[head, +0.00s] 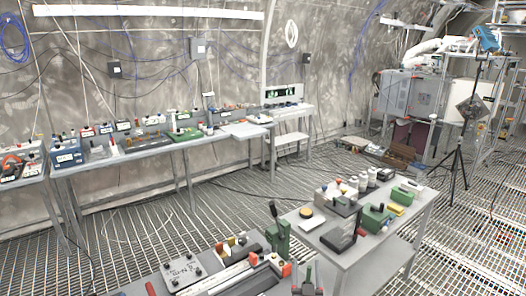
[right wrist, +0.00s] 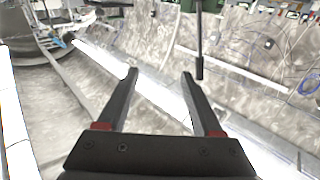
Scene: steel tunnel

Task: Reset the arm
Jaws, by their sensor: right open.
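My right gripper (head: 307,284) shows small and dark at the bottom edge of the head view, just right of the near bench's orange-tipped items. In the right wrist view its two black fingers (right wrist: 159,75) stand wide apart with nothing between them. Behind them are the tunnel wall and a bright light strip (right wrist: 145,88). The task names no separate object.
A near bench (head: 140,289) holds a grey plate and tools, with a green device (head: 278,236) behind. A cluttered metal table (head: 345,262) stands to the right. Long benches (head: 130,158) line the wall. A tripod (head: 459,160) stands at right. Open grated floor (head: 130,235) lies between.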

